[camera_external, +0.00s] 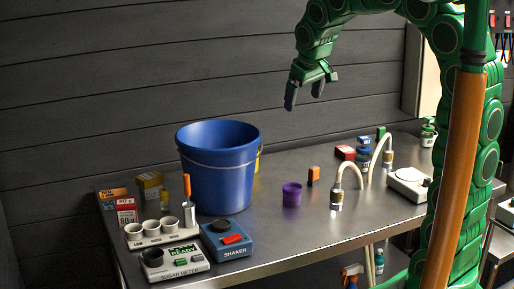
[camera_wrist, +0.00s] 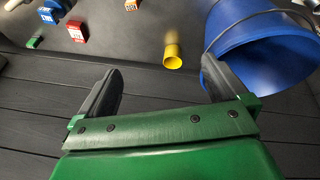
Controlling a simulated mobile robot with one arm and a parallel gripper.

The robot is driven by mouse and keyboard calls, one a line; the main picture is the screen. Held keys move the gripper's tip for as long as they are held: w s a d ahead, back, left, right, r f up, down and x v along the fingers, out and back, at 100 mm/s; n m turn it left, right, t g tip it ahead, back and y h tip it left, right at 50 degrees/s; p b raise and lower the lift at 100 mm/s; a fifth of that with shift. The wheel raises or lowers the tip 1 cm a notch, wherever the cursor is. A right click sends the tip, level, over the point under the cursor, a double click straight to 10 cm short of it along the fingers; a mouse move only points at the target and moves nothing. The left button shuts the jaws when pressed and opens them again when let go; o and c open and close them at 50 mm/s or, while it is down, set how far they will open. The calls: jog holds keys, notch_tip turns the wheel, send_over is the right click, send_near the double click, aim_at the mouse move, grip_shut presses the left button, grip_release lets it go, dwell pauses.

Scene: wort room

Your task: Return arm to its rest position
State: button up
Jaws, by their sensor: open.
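My green arm reaches in from the right in the external view and arches over the steel table (camera_external: 330,230). My gripper (camera_external: 305,93) hangs high above the table's back edge, to the right of and above the blue bucket (camera_external: 217,180). Its dark fingers are apart with nothing between them; the wrist view also shows my gripper (camera_wrist: 160,70) open and empty. The blue bucket (camera_wrist: 268,60) shows at the right of the wrist view, partly behind one finger. A yellow cup (camera_wrist: 173,57) is beside it there. My gripper touches nothing that I can see.
A purple cup (camera_external: 291,194) and an orange block (camera_external: 313,176) stand right of the bucket. Two curved hoses (camera_external: 352,172) rise beyond them. A shaker (camera_external: 226,240), a sugar meter (camera_external: 174,262) and several white cups crowd the left end. A dark plank wall (camera_external: 150,60) is behind.

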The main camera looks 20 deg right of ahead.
jog(key=s+d+f+m+g, duration=0.1)
jog(key=s+d+f+g, duration=0.1)
jog(key=s, duration=0.9)
jog(key=s+d+f+m+g, duration=0.1)
jog(key=s+f, duration=0.4)
jog(key=s, duration=0.7)
jog(key=s+d+f+m+g, duration=0.1)
jog(key=s+d+f+g, duration=0.2)
jog(key=s, duration=0.8)
jog(key=shift+s+d+f+m+y, duration=0.15)
jog(key=shift+s+d+m+y, duration=0.2)
jog(key=shift+d, duration=0.45)
